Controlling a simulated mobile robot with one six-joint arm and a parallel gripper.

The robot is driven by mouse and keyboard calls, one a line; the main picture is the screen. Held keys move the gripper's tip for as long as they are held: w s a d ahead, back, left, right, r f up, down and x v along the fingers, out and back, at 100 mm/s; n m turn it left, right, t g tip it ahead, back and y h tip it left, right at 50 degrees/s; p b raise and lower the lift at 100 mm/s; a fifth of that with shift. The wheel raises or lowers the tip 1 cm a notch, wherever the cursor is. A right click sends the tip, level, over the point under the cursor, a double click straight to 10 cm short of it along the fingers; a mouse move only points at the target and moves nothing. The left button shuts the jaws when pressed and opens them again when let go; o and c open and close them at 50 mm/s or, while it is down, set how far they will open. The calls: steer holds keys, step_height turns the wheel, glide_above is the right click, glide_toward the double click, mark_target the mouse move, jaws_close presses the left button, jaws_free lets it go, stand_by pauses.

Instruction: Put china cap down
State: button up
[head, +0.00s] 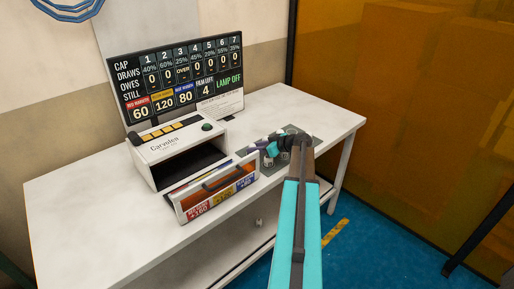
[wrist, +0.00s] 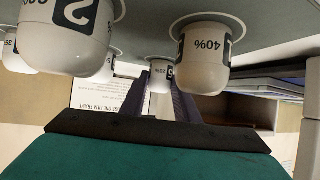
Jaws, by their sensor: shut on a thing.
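My gripper (head: 283,146) is over the grey mat at the right part of the white table, its details small in the head view. In the wrist view, which looks upside down, my gripper (wrist: 163,90) has its dark fingers closed around a small white china cap (wrist: 160,74) with a dark number label. The fingers hide part of this cap. Larger white caps stand on either side: one marked 40% (wrist: 203,60) on the right and one marked 60% (wrist: 72,45) on the left. Another cap (wrist: 15,50) is cut off at the left edge.
A white machine (head: 165,150) with an open dark slot stands left of the mat (head: 318,142). A drawer-like front with a black handle (head: 222,178) and coloured labels is at the table's front edge. A scoreboard screen (head: 180,75) stands behind. The table's far right corner (head: 335,118) is clear.

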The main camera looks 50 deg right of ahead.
steer(key=shift+f, duration=0.1)
steer(key=o, duration=1)
steer(key=shift+o, duration=0.2)
steer(key=b+v, duration=0.3)
steer(key=v, duration=0.9)
